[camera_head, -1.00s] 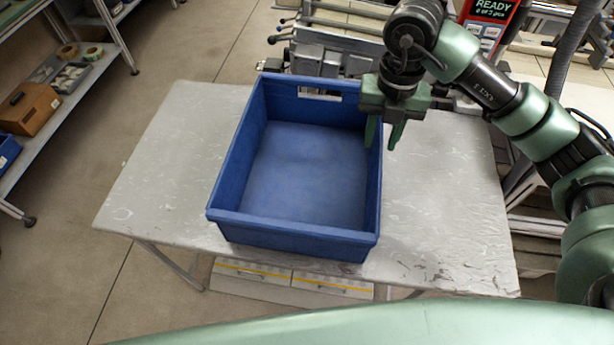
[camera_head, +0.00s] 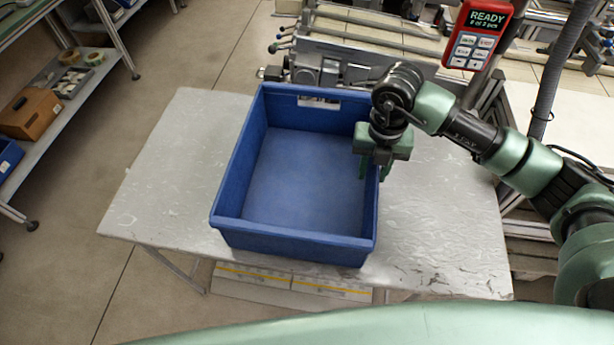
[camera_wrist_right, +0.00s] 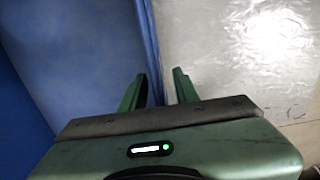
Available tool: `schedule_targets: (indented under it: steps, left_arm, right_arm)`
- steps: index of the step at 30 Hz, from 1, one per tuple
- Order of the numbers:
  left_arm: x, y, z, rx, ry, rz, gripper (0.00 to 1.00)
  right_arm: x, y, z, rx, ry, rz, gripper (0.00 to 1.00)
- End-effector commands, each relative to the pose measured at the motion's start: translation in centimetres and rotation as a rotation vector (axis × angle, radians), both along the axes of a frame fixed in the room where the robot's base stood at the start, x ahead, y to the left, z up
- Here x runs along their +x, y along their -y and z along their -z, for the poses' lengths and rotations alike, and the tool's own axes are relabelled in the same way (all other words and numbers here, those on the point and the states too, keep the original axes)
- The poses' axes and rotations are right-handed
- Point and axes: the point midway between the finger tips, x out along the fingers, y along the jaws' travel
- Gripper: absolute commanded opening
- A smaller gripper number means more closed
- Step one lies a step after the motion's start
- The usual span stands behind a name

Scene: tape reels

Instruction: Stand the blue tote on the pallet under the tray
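The blue tote (camera_head: 295,240) stands upright and empty on a grey worn table. My right gripper (camera_head: 373,171) is at the tote's right wall, pointing down. In the right wrist view, its fingers (camera_wrist_right: 160,90) are apart, one on the inner side of the blue wall (camera_wrist_right: 152,55) and one on the outer side over the table. The fingers look open around the rim; contact with the wall cannot be made out. My left gripper is not in view. I cannot clearly identify the pallet or the tray.
The table (camera_head: 440,215) has free room on both sides of the tote. A metal machine (camera_head: 325,68) stands behind it. A red-framed READY panel (camera_head: 477,35) is at the upper right. Shelves with a brown box (camera_head: 30,113) are at the left. A yellow-striped plate (camera_head: 290,282) lies below the front edge.

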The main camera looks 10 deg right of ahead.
Motion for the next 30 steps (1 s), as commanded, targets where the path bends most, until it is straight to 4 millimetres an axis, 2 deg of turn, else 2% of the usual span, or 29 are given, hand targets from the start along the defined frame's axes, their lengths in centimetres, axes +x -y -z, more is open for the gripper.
schedule_targets:
  steps: [1, 3, 30]
  left_arm:
    - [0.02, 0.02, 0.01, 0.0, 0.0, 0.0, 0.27]
    - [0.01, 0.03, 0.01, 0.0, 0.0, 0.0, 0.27]
    - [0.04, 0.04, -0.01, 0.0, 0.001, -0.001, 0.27]
  right_arm:
    - [0.01, -0.02, -0.02, 0.0, 0.0, 0.0, 0.17]
    - [0.01, -0.02, -0.03, 0.0, 0.0, 0.0, 0.0]
    - [0.0, -0.02, -0.11, 0.001, -0.001, 0.0, 0.0]
